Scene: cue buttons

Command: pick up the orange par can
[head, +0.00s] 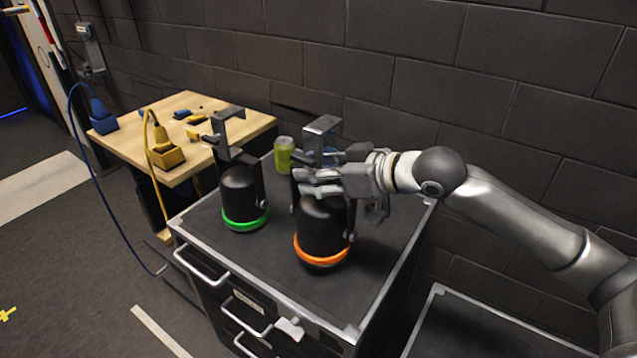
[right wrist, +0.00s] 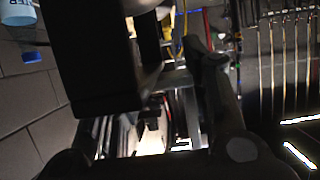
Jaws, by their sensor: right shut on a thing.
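The orange par can (head: 322,232), a black can with an orange ring round its lower rim, is upright over the dark top of the case. I cannot tell whether its base touches the top. My right gripper (head: 318,180) reaches in from the right and is shut on its upper part, covering some of its bracket; the grey clamp shows above. In the right wrist view a large dark shape (right wrist: 88,55), perhaps part of the can, lies by the fingers. A similar par can with a green ring (head: 240,197) stands to the left. My left gripper is not in view.
The wheeled-looking dark case (head: 275,268) has metal edges and drawer handles. A green drink can (head: 284,154) stands behind the par cans. A wooden table (head: 215,160) with blue and yellow connectors and cables is at back left. A block wall (head: 430,90) runs behind.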

